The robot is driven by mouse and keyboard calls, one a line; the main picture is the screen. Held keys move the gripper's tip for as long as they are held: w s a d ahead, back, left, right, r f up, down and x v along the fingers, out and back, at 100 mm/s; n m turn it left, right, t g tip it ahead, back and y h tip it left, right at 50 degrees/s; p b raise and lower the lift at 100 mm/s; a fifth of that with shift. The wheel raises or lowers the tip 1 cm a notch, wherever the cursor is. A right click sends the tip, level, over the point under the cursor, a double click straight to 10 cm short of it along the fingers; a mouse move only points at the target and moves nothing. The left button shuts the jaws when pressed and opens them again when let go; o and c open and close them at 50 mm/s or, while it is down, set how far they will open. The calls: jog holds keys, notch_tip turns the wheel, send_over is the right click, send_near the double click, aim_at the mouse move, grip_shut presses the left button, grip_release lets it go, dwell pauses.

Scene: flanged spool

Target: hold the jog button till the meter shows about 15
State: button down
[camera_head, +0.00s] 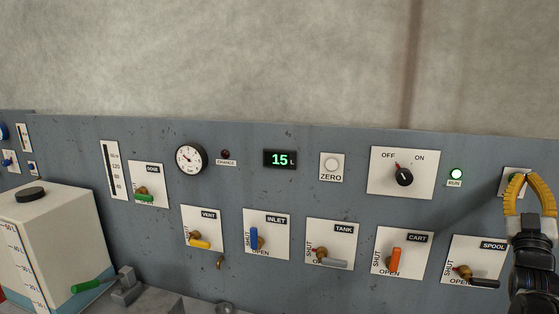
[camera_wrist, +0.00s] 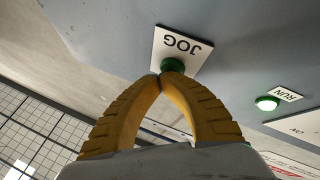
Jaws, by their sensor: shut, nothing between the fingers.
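The jog button (camera_wrist: 172,66) is a green button on a white plate marked JOG (camera_wrist: 186,45) in the wrist view. My gripper (camera_wrist: 160,78) has its yellow fingers shut, with the tips at the button; they appear to touch it, but how far it is pressed I cannot tell. In the head view my gripper (camera_head: 517,178) covers most of the jog plate at the far right.
A green RUN lamp (camera_head: 456,174) is lit beside an OFF/ON knob (camera_head: 404,177). A ZERO button (camera_head: 331,165) is right of the meter. Valve levers line the lower panel, including the black SPOOL lever (camera_head: 485,283) near my arm. A white tank (camera_head: 50,245) stands at left.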

jog(key=shift+s+a, duration=0.2)
jog(key=shift+s, duration=0.65)
jog(key=s, duration=0.2)
jog(key=s+a, duration=0.1)
jog(key=s, duration=0.2)
jog(key=shift+a, duration=0.1)
jog(key=shift+w, duration=0.15)
jog(key=w+a+f+g+y+b, duration=0.1)
jog(key=a+f+g+y+b, duration=0.4)
jog(key=a+f, duration=0.9)
jog(key=s+a+f+n+g+y+b, duration=0.1)
jog(key=s+a+f+g+y, duration=0.5)
jog(key=s+a+f, duration=1.1)
jog(key=s+a+g, duration=0.2)
jog(key=a+g, duration=0.1)
jog(key=g, duration=0.1)
jog(key=shift+a+y, duration=0.25)
jog(key=shift+y, duration=0.15)
